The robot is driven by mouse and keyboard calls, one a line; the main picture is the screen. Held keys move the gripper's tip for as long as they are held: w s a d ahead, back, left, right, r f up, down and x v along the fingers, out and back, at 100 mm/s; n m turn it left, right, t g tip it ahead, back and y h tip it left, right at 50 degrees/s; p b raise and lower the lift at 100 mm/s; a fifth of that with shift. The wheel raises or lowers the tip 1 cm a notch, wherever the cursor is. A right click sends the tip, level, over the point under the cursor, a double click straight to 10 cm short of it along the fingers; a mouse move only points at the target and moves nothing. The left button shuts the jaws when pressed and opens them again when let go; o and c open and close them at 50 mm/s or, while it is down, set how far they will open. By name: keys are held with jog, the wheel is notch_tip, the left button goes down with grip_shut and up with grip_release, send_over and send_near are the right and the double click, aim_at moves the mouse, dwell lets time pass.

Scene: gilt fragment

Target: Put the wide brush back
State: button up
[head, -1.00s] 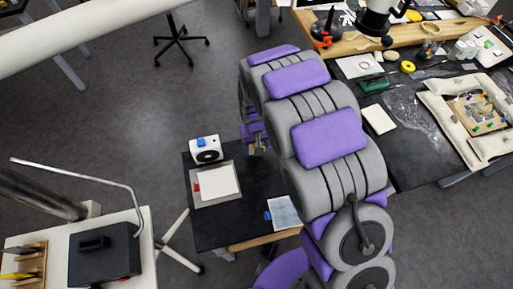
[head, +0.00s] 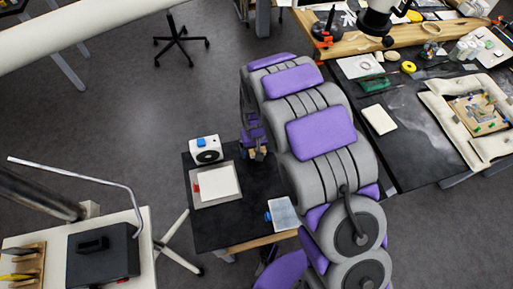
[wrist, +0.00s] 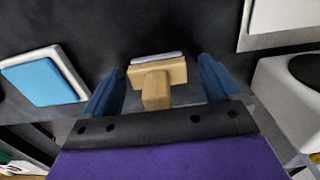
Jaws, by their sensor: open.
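The wide brush (wrist: 160,76), a T-shaped piece of pale wood with a light grey edge at its far end, shows in the wrist view. Its handle points back toward my gripper (wrist: 160,88). My gripper is open, with one blue finger on each side of the brush and a visible gap to each. In the head view my gripper (head: 257,153) is at the right part of the small black table (head: 225,231). The brush is too small there to tell apart clearly from the fingers.
A wooden tool rack (head: 25,262) and a black box (head: 103,256) stand on the white table at lower left.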

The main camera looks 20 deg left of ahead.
jog(key=shift+d+r, duration=0.1)
notch_tip(320, 180, up, 12)
jog(key=shift+r+p, duration=0.1)
jog(key=shift+p, duration=0.8)
jog(key=s+d+r+m, duration=0.2)
jog(key=d+r, duration=0.4)
jog(key=d, duration=0.4)
jog(key=s+d+r+m, duration=0.2)
jog(key=d+r, duration=0.5)
jog(key=d, duration=0.4)
jog(key=s+d+r+m+g, duration=0.1)
jog(key=s+d+r+m, duration=0.1)
jog(key=s+d, duration=0.4)
jog(key=s+d+r+m, duration=0.2)
jog(key=s+d, duration=0.5)
jog(key=s, duration=0.6)
jog(key=shift+s+r+g, duration=0.25)
jog(key=shift+g, duration=0.15)
